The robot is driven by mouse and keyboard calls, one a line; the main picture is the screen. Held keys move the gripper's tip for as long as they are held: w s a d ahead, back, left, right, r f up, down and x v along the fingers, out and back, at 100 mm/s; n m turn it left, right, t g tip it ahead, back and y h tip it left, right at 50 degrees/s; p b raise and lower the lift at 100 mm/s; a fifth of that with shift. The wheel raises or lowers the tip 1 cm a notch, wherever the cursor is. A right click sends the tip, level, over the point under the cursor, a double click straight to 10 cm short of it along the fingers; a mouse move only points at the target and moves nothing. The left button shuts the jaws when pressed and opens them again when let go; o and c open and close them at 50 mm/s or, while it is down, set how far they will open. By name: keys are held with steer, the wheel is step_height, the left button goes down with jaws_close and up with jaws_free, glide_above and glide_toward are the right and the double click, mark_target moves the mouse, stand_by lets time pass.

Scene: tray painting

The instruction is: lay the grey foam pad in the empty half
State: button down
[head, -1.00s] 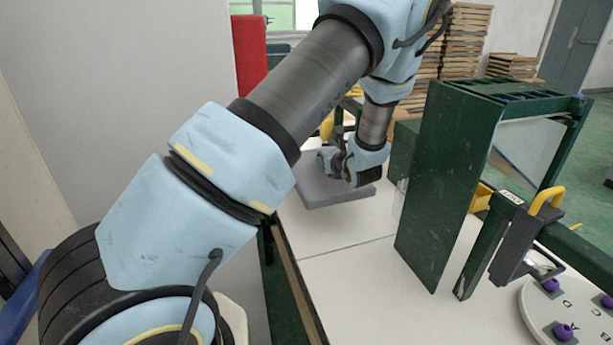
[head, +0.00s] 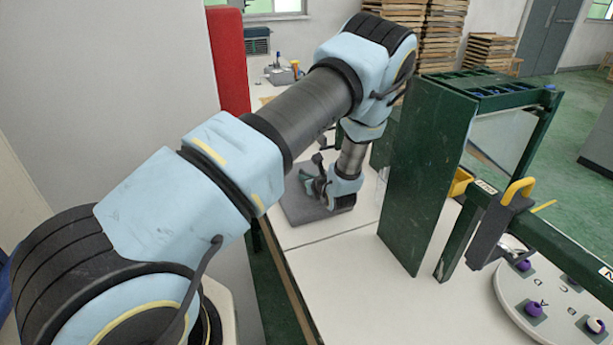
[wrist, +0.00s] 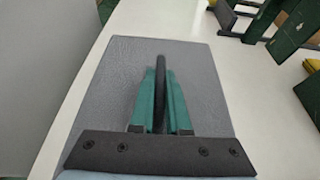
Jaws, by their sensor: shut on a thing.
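The grey foam pad (head: 295,208) is a flat rectangle at the far left of the white bench top, under my gripper (head: 318,180). In the wrist view the pad (wrist: 125,75) fills the middle, with a dark upright strip (wrist: 161,66) rising from it. My green fingers, midway at the strip in the wrist view (wrist: 161,95), are shut on this strip from both sides. The pad looks level and close to the bench; whether it touches is unclear. My arm hides part of it. I cannot make out the empty half.
A tall dark green frame (head: 430,170) with a clear panel stands right of the pad. A white round plate (head: 545,320) with purple-topped pieces lies at lower right. The white bench (head: 345,265) is bare in front of the pad, past a thin seam.

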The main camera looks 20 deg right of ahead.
steer(key=shift+f, duration=0.15)
steer(key=c, duration=0.9)
jaws_free()
